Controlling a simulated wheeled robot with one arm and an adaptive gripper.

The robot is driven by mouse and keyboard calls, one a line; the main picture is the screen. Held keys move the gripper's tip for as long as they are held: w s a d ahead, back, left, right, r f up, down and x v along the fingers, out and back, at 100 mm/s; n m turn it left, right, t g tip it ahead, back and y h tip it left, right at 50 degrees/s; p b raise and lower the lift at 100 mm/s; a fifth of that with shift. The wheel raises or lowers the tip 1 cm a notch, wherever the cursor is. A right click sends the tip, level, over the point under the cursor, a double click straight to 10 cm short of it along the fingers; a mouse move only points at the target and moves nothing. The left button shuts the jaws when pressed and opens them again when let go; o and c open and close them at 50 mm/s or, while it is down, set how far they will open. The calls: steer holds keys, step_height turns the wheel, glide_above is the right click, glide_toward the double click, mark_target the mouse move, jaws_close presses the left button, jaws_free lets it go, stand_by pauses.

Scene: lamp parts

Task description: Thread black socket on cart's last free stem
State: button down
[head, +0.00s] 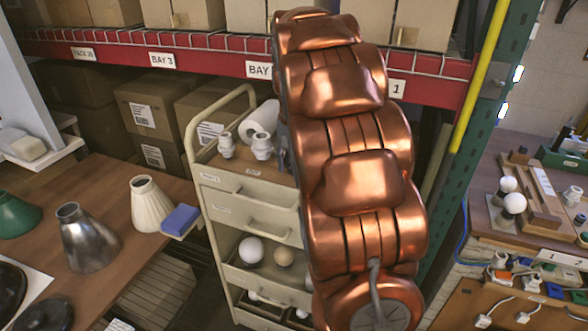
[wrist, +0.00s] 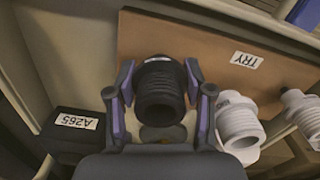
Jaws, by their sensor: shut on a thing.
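The black socket (wrist: 160,88), ribbed with a dark open mouth, is between the two fingers of my gripper (wrist: 158,76) in the wrist view. The fingers are shut on its sides. It is over or on a brown board tagged "TRY" (wrist: 215,45); I cannot tell whether it touches. Two white sockets (wrist: 238,125) (wrist: 300,105) are to its right. In the head view the white sockets (head: 226,145) (head: 262,146) stand on top of the cart (head: 232,185). My copper arm hides the black socket and most of my gripper there. No bare stem shows clearly.
A white paper roll (head: 262,118) is at the cart top's back. In the wrist view a black box tagged "A265" (wrist: 75,135) is at lower left. Left of the cart is a table (head: 115,265) with lampshades; on the right is a workbench (head: 540,235) with bulbs.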

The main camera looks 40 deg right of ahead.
steer(key=m, duration=0.3)
steer(key=shift+f+p, duration=0.15)
steer(key=shift+p, duration=0.2)
steer(key=shift+m, duration=0.4)
steer(key=shift+c, duration=1.8)
jaws_free()
step_height(320, 180, up, 12)
